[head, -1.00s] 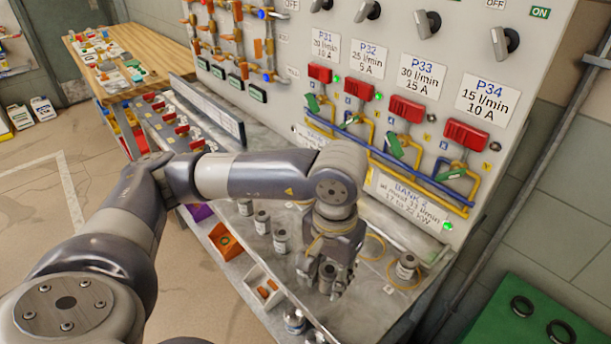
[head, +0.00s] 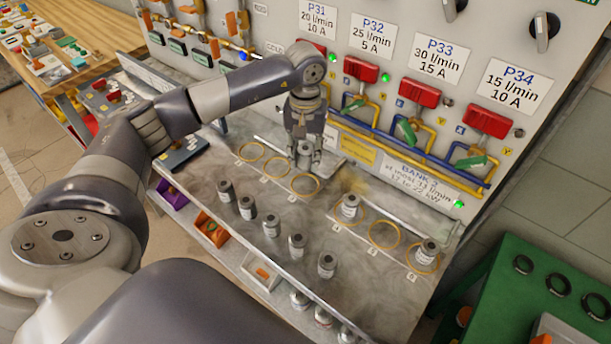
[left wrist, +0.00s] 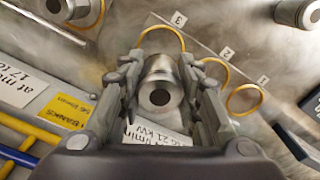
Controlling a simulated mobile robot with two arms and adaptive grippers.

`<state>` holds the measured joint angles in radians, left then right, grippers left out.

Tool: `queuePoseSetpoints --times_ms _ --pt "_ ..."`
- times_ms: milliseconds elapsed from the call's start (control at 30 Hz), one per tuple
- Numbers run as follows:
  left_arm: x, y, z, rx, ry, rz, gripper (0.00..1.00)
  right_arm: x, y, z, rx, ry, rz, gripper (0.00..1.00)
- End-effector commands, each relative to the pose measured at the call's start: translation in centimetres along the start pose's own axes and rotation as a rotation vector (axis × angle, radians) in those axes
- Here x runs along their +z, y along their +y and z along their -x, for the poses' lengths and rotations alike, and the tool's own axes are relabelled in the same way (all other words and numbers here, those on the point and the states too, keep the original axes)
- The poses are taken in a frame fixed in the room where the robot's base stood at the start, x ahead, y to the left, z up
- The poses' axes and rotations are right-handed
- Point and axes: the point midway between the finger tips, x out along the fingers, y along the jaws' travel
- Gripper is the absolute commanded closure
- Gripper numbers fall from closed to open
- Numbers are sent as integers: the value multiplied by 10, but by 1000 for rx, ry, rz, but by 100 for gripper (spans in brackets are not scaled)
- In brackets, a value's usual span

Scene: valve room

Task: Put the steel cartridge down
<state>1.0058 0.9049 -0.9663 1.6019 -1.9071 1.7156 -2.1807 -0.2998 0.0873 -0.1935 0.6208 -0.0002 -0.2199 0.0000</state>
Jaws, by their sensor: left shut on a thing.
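A steel cartridge (left wrist: 160,92) is held between the fingers of my left gripper (head: 305,160). In the head view the gripper points down over the steel bench (head: 330,190), close to the panel. Three yellow rings lie by the labels 1, 2 and 3 on the bench. In the left wrist view, ring 3 (left wrist: 162,32) shows just behind the cartridge, with ring 2 (left wrist: 226,72) and ring 1 (left wrist: 245,100) to the right, all empty. I cannot tell whether the cartridge touches the bench. My right gripper is not in view.
Several cartridges stand in a row in front, one of them here (head: 270,225). Of the right-hand rings, two hold cartridges (head: 348,207) (head: 428,251) and the middle one (head: 385,236) is empty. The panel (head: 400,90) with red-handled valves and pipes rises behind. A green table (head: 540,300) stands right.

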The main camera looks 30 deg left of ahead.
Motion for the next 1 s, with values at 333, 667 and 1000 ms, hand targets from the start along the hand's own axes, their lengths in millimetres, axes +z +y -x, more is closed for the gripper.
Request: queuePoseSetpoints --times_ms 333,667,1000 --pt "0 0 -41 0 0 0 100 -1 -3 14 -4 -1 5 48" --pt "0 1 -74 1 1 -1 100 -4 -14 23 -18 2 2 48" --pt "0 1 -77 0 1 -1 59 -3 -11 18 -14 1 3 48"
